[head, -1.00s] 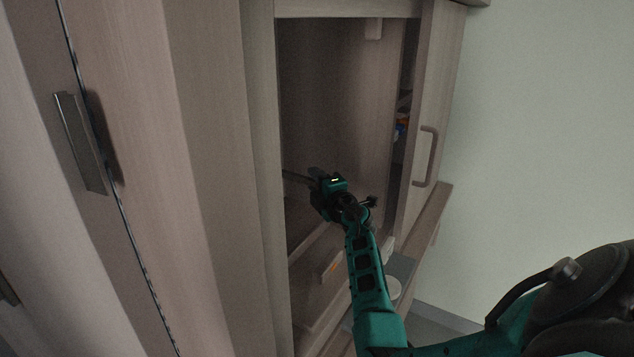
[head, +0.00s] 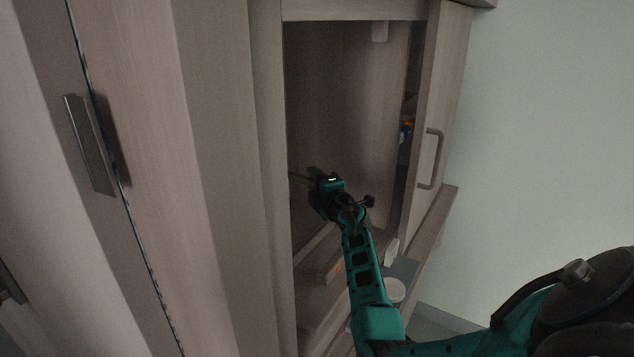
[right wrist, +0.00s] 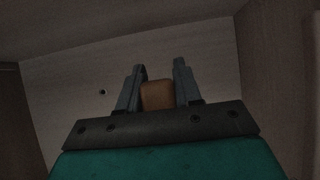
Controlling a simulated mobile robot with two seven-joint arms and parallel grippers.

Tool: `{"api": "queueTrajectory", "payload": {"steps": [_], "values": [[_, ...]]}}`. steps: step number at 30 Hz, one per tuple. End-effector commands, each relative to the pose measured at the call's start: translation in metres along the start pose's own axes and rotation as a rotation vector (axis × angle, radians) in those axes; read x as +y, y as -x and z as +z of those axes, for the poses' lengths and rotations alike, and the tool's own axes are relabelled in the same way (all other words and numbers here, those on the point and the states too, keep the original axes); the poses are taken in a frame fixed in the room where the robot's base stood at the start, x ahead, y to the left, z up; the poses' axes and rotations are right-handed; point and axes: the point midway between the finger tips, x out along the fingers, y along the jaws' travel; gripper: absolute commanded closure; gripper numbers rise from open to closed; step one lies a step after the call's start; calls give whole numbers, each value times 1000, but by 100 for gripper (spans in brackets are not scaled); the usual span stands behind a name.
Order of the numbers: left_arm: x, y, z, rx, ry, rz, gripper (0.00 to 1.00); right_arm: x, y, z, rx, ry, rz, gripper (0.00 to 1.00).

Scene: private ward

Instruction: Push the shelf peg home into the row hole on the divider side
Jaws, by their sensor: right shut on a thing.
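My right gripper (head: 312,180) reaches into the open cabinet and points toward its left side. In the right wrist view, its two grey fingers (right wrist: 158,85) are shut on a brown, blunt-ended piece, which I take to be the shelf peg (right wrist: 157,95). A pale wooden panel (right wrist: 205,60) lies ahead of the fingers. One small dark hole (right wrist: 102,92) shows in it, left of the fingers. The peg's far end is hidden, so I cannot tell whether it touches the panel. My left gripper is not in view.
The open cabinet door (head: 440,120) with its handle (head: 432,158) stands right of my arm. A white round item (head: 394,290) lies on the lower surface by my forearm. A closed door with a long handle (head: 90,145) is at the left.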

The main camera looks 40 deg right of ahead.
Motion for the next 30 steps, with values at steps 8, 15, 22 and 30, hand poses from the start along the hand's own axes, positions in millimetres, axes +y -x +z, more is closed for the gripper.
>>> {"api": "queueTrajectory", "payload": {"steps": [8, 15, 22, 30], "values": [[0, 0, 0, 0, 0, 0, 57, 0, -1, 0, 0, 0, 1, 97], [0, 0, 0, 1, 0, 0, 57, 0, -6, -4, 1, -1, 0, 97], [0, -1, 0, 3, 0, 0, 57, 0, -12, -8, 1, -1, 1, 97], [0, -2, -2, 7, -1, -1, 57, 0, -19, -12, 1, -1, 0, 97]]}}
